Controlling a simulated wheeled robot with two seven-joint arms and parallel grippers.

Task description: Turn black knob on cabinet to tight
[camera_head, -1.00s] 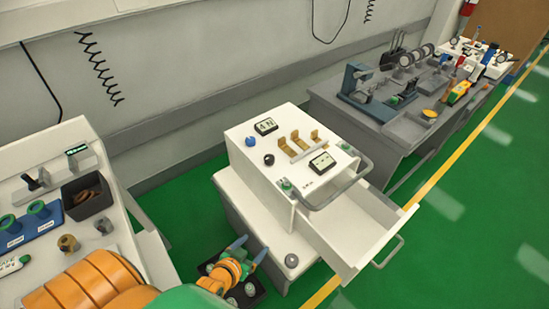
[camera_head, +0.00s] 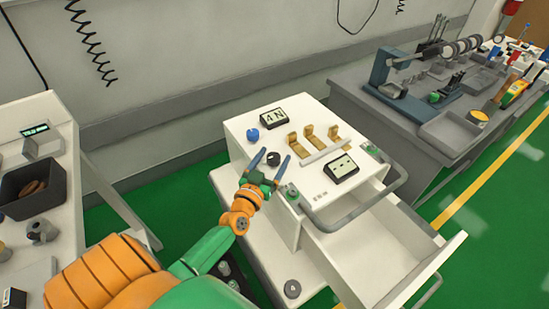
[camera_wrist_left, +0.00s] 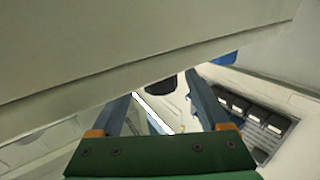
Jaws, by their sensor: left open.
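The black knob (camera_head: 273,158) sits on the sloping top of the white cabinet (camera_head: 310,178), near its left front side, close to a blue knob (camera_head: 252,135). My left gripper (camera_head: 270,163) is open and empty over that part of the top. In the head view its two fingers reach up on either side of the black knob; I cannot tell its height above the knob. In the left wrist view the gripper (camera_wrist_left: 162,112) shows its two fingers spread with nothing held between them. I cannot make out the black knob there for sure. My right gripper is not in view.
The cabinet's drawer (camera_head: 365,255) stands open at the front right. Gold brackets (camera_head: 313,135), a display (camera_head: 340,168) and a green knob (camera_head: 292,192) are on the top beside the gripper. A grey rail (camera_head: 370,203) runs along the front. A white bench stands left.

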